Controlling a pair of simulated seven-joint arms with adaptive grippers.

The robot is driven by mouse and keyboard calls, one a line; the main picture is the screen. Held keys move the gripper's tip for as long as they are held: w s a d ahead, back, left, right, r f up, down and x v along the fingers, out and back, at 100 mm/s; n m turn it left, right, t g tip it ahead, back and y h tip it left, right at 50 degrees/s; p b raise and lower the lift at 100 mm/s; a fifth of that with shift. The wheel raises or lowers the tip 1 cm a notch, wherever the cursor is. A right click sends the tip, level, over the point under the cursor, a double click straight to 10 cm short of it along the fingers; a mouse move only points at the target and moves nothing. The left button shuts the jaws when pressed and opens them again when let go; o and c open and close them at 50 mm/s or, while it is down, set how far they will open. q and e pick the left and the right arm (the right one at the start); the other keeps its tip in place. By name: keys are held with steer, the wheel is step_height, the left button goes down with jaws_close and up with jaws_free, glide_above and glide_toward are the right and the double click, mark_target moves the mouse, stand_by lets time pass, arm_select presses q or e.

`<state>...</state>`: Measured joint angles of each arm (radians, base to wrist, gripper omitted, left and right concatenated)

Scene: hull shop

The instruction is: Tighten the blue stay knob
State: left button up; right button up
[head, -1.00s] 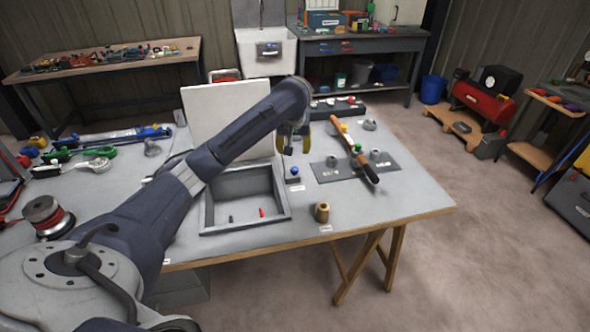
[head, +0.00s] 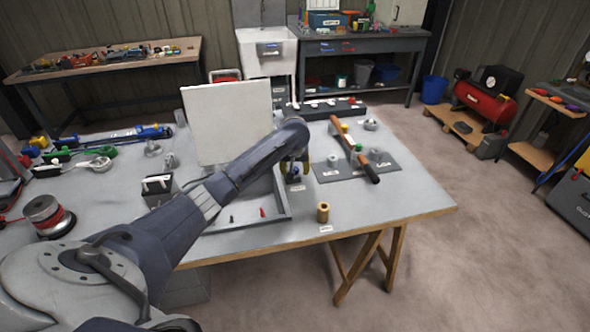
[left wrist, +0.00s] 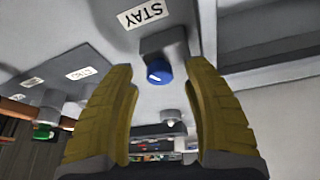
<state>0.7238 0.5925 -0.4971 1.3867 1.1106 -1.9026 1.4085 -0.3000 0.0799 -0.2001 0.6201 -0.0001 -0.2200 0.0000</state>
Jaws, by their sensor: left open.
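The blue stay knob (left wrist: 158,71) shows in the left wrist view on a dark mount beside a white label reading STAY (left wrist: 142,13). A white mark crosses its face. My left gripper (left wrist: 166,95) is open, and its yellow ridged fingers stand on either side of the knob, with gaps showing between fingers and knob. In the head view, my left gripper (head: 300,168) is down at the knob (head: 293,173), and my arm partly hides both. My right gripper is not in view.
A grey open tray (head: 286,208) and an upright white panel (head: 228,122) stand left of the knob. A brass cylinder (head: 323,212) stands at the front edge. To the right, a grey plate (head: 332,172) holds several fittings and a wooden-handled bar (head: 342,135).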

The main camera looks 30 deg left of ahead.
arm_select(q)
steer(key=shift+w+f, duration=0.15)
steer(key=shift+f, duration=0.2)
steer(key=shift+a, duration=0.1)
jaws_close()
